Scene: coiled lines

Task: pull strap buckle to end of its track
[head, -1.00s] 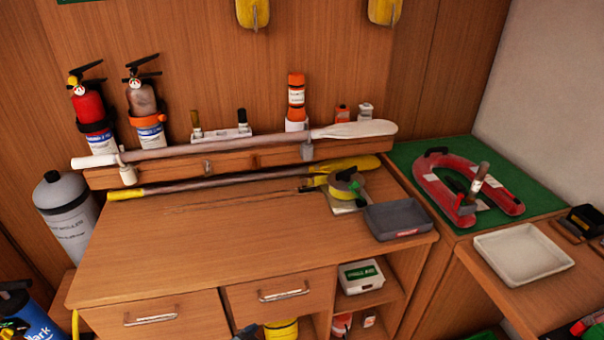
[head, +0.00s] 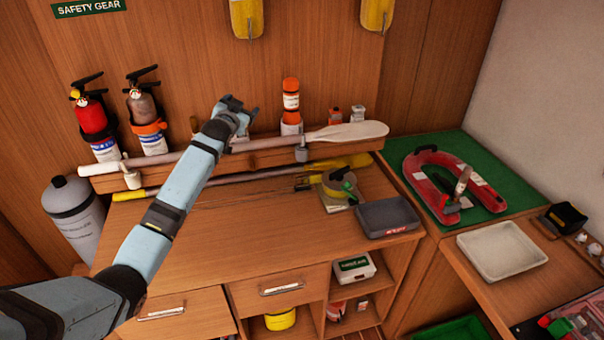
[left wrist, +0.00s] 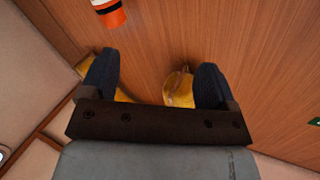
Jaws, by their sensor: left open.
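My left gripper (head: 238,107) is open and empty, in front of the back wall above the shelf ledge. Its two dark fingers show apart in the left wrist view (left wrist: 154,78). I cannot clearly pick out the strap buckle or its track. An orange band (head: 149,128) wraps the dark extinguisher (head: 142,102) to the left of my gripper, apart from it. A small brass-coloured post (head: 194,124) stands on the ledge; my gripper and forearm hide most of the pale base beside it. My right gripper is not in view.
An orange-and-white canister (head: 291,103) stands right of my left gripper. A white paddle (head: 345,132) lies along the ledge. A red extinguisher (head: 92,117) stands at left. Yellow floats (head: 246,17) hang above.

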